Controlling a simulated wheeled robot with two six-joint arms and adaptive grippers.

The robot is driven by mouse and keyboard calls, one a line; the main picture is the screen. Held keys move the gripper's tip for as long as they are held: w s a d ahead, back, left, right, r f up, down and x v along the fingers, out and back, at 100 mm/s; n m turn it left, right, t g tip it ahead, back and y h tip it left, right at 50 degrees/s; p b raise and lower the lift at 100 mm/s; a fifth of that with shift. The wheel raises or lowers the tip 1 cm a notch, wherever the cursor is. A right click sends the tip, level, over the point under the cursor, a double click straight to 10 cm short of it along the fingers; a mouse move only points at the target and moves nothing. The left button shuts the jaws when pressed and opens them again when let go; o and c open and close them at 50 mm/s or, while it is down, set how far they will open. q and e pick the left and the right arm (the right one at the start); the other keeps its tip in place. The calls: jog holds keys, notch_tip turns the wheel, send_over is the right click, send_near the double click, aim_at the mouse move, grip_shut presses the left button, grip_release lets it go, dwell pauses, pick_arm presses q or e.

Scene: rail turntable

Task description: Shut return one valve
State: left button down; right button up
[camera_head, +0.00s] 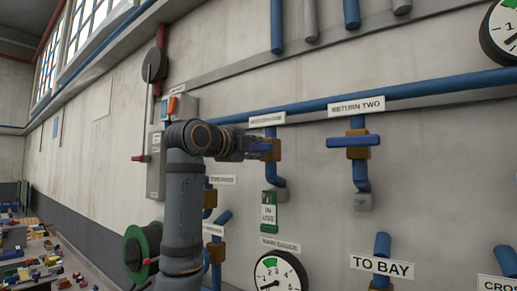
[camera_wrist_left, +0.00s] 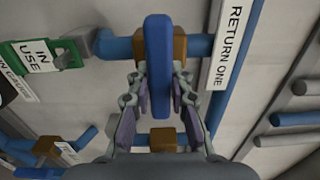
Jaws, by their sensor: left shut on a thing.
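The return one valve (camera_head: 273,151) is a brown body on a blue vertical pipe, under a small label in the head view. Its blue handle (camera_head: 261,146) is partly hidden by my gripper. In the left wrist view the blue handle (camera_wrist_left: 158,40) lies crosswise to its pipe, beside the RETURN ONE label (camera_wrist_left: 225,45). My left gripper (camera_head: 252,147) reaches the valve from the left. In the left wrist view its fingers (camera_wrist_left: 158,80) are shut on the handle, one on each side. My right gripper is in neither view.
The RETURN TWO valve (camera_head: 354,141) stands to the right, its blue handle crosswise to its pipe. A green IN USE tag (camera_head: 269,211) hangs below return one. A gauge (camera_head: 280,273) is lower down. A grey box (camera_head: 156,165) and green reel (camera_head: 141,250) are left.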

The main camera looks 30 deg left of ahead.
pick_arm(q)
jog(key=shift+f, duration=0.25)
jog(key=c, duration=1.6)
grip_release()
jog(key=o, duration=0.4)
jog(key=shift+s+d+r, duration=0.1)
jog(key=shift+r, duration=0.1)
jog(key=s+a, duration=0.1)
jog(key=s, duration=1)
jog(key=shift+s+a, duration=0.35)
jog(key=shift+s, duration=0.05)
